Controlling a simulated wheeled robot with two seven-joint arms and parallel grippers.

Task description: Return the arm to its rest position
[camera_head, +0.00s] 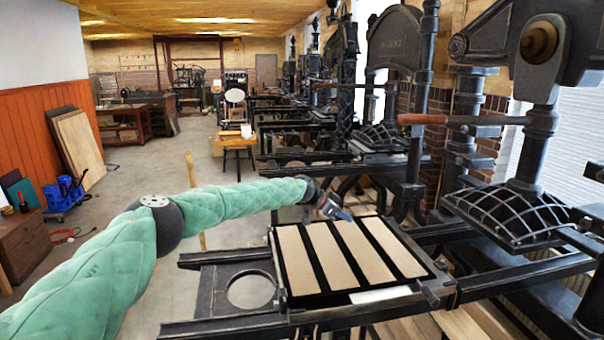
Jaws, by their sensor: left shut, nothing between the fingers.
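My left arm, in a quilted green cover, reaches in from the lower left of the head view. My left gripper (338,212) is at its end, shut and empty, over the far edge of the press bed. The press bed (431,277) is a black frame holding several pale strips (328,256) with dark gaps between them. I cannot tell whether the fingertips touch the frame. My right gripper is not in view.
The hand press (515,210) with its wooden-handled bar (424,119) stands to the right of the bed. More black presses line the right side behind. Blue equipment (64,192) and leaning boards (78,146) are at the left. The grey floor at the left centre is largely clear.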

